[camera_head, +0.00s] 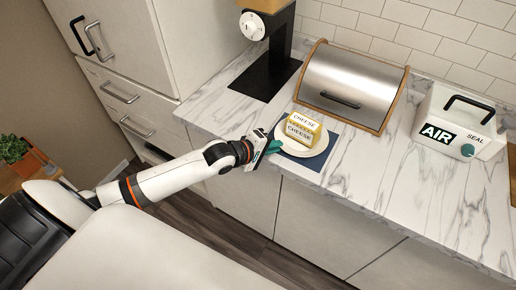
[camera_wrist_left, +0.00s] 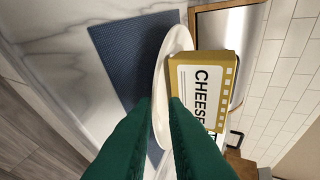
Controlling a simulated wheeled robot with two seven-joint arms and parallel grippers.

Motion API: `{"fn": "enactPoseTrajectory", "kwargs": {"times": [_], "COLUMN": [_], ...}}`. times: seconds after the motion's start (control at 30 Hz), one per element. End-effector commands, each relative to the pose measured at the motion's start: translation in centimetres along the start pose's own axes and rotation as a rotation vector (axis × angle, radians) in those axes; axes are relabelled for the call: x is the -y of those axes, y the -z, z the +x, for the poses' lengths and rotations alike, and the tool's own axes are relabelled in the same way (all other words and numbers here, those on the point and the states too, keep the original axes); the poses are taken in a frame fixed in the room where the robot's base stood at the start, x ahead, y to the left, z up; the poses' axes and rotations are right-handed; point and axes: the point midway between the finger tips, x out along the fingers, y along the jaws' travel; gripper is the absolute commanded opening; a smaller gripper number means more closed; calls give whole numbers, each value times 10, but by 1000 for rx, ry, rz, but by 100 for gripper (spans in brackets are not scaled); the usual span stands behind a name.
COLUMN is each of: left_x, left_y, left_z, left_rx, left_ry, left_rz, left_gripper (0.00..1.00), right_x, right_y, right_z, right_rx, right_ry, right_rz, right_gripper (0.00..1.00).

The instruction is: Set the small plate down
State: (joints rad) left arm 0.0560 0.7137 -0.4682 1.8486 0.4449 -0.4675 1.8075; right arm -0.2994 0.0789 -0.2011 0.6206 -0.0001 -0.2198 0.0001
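The small white plate (camera_head: 283,148) is over a dark blue mat (camera_head: 319,160) on the marble counter, with a yellow and white cheese box (camera_head: 303,128) on it. My left gripper (camera_head: 272,146) is at the plate's left rim. In the left wrist view its green fingers (camera_wrist_left: 162,105) are on either side of the plate's rim (camera_wrist_left: 163,75), closed on it. The cheese box (camera_wrist_left: 198,88) and the mat (camera_wrist_left: 120,50) also show there. I cannot tell whether the plate's underside touches the mat. My right gripper is not in view.
A bread bin (camera_head: 350,85) with a steel front stands behind the plate. A black-based appliance (camera_head: 266,75) is at the back left. A white box marked AIR SEAL (camera_head: 455,120) stands to the right. The counter (camera_head: 400,190) is clear at the front right.

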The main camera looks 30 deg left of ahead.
Motion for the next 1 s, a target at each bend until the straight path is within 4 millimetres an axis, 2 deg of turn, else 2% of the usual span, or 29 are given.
{"fn": "enactPoseTrajectory", "kwargs": {"times": [0.03, 0.2, 0.4, 0.57, 0.8, 0.87, 0.9, 0.97, 1.0], "left_x": [-3, -3, -2, -1, -2, -10, -22, -48, -72], "left_y": [0, 0, 0, 0, -1, -7, -15, -30, -42], "left_z": [-13, -50, -79, -88, -88, -84, -79, -69, -62], "left_rx": [-1, -1, 0, -1, 3, 18, 38, 78, 108], "left_ry": [-3, -4, -2, -2, -3, -13, -27, -62, -98], "left_rz": [0, 1, -2, -1, 2, 17, 38, 90, 139], "left_gripper": [12, 12, 12, 12, 12, 12, 12, 12, 12], "right_x": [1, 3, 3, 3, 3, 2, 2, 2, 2], "right_y": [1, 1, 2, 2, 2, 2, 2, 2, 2], "right_z": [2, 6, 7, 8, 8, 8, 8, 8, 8], "right_rx": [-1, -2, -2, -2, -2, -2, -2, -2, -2], "right_ry": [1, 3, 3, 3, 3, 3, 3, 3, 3], "right_rz": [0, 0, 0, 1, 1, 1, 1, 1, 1], "right_gripper": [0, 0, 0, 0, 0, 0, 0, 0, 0]}}
